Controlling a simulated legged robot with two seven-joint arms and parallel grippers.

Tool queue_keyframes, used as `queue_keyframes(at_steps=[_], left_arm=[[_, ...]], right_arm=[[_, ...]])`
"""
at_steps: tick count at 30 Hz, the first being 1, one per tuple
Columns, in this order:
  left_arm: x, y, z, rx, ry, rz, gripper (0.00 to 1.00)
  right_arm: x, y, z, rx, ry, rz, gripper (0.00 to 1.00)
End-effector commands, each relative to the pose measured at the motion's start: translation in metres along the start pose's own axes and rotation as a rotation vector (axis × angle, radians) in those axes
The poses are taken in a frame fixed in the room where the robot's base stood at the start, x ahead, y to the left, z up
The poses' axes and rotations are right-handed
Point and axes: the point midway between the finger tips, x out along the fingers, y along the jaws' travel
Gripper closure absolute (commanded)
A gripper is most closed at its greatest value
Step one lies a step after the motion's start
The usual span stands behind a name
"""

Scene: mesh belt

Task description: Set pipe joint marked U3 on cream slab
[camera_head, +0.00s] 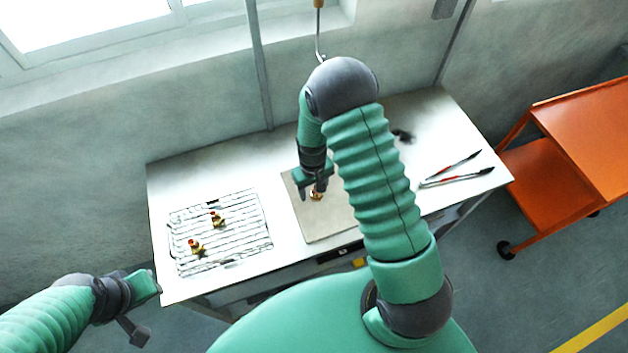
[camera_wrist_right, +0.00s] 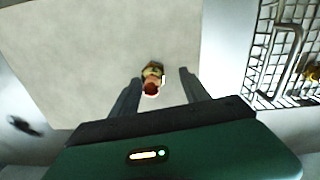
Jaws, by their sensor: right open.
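A brass pipe joint (camera_head: 316,196) with a red end stands or lies on the cream slab (camera_head: 325,226) in the middle of the table. In the right wrist view the same joint (camera_wrist_right: 152,80) is between the fingertips of my right gripper (camera_wrist_right: 160,76), with gaps on both sides. The right gripper (camera_head: 317,187) is open, right over the slab. Two more brass pipe joints, one (camera_head: 217,219) and another (camera_head: 196,246), sit on the mesh belt (camera_head: 250,212) at left. No U3 mark can be read on any joint. My left gripper (camera_head: 143,305) is off the table's front left corner, its jaws unclear.
Red-and-black pliers or similar tools (camera_head: 455,175) lie on the table's right. A small dark item (camera_head: 404,136) lies behind my right arm. An orange cart (camera_head: 570,140) stands to the right. The white table (camera_head: 215,163) is bare behind the mesh.

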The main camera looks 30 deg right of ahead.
Motion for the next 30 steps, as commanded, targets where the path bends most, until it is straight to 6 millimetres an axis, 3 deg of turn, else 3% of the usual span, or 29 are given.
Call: queue_keyframes(at_steps=[9,16,19,25,27,30], left_arm=[[0.022,0.000,0.006,0.001,-0.001,0.000,0.71],[0.025,0.000,0.006,0.001,-0.001,0.000,0.71],[0.025,0.000,0.006,0.001,-0.001,0.000,0.71],[0.025,0.000,0.006,0.000,-0.001,0.000,0.71],[0.025,0.000,0.006,0.000,-0.001,0.000,0.71],[0.025,0.000,0.006,0.000,-0.001,0.000,0.71]], right_arm=[[-0.078,0.001,-0.002,0.000,0.006,0.000,0.46],[-0.112,-0.004,0.003,-0.001,0.007,0.000,0.46],[-0.130,-0.023,0.023,-0.023,0.057,-0.003,0.46],[-0.157,-0.060,0.091,-0.088,0.206,-0.015,0.46],[-0.159,-0.065,0.103,-0.101,0.230,-0.017,0.46],[-0.158,-0.066,0.106,-0.104,0.237,-0.017,0.46]])
